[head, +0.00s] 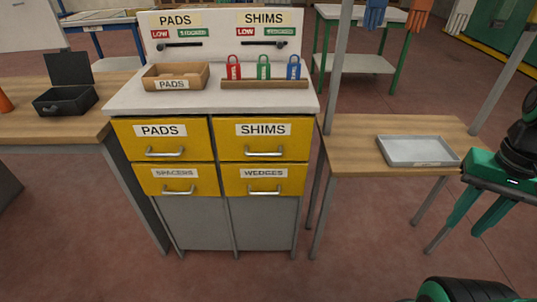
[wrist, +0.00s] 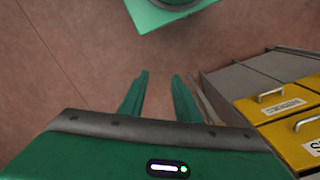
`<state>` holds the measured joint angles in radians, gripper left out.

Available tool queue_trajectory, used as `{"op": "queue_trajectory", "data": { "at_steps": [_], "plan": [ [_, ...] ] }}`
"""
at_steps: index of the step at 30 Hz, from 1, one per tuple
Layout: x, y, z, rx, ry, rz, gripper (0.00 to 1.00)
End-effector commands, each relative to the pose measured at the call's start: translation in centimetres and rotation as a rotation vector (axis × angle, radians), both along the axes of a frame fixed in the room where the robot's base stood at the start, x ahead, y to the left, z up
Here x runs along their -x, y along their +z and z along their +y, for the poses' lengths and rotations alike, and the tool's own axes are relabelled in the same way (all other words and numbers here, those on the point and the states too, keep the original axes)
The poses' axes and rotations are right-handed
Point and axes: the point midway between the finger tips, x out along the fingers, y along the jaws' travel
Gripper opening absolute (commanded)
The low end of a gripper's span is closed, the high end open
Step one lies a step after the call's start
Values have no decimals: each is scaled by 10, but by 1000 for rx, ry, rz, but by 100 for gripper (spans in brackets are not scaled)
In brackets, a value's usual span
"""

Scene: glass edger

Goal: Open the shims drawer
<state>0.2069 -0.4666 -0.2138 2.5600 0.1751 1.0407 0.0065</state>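The shims drawer (head: 226,147) is the yellow upper-right drawer of the cabinet, labelled SHIMS, and it looks closed. Its metal bar handle (head: 264,153) runs across the front below the label. In the wrist view a yellow front (wrist: 298,143) with a label starting with S shows at the right edge, partly cut off. My gripper (head: 463,231) is at the right of the head view, well away from the drawer, with fingers pointing down. In the wrist view its two green fingers (wrist: 160,76) are apart with nothing between them.
PADS (head: 161,130), SPACERS (head: 175,173) and WEDGES (head: 263,173) drawers surround it, all closed. A side table (head: 360,140) with a grey tray (head: 418,138) stands between my gripper and the cabinet. Red, green and blue padlocks stand on the cabinet top. Floor before the cabinet is clear.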

Motion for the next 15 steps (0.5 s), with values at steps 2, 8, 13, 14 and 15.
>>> {"op": "queue_trajectory", "data": {
  "at_steps": [2, 8, 13, 14, 15],
  "plan": [
    [0, 0, 0, 0, 0, 0, 29],
    [-1, 1, 3, -2, 20, -18, 29],
    [-48, -19, 15, -31, 84, -37, 29],
    [-58, -24, 20, -43, 98, -42, 29],
    [-72, -31, 27, -61, 113, -51, 29]
  ]
}}
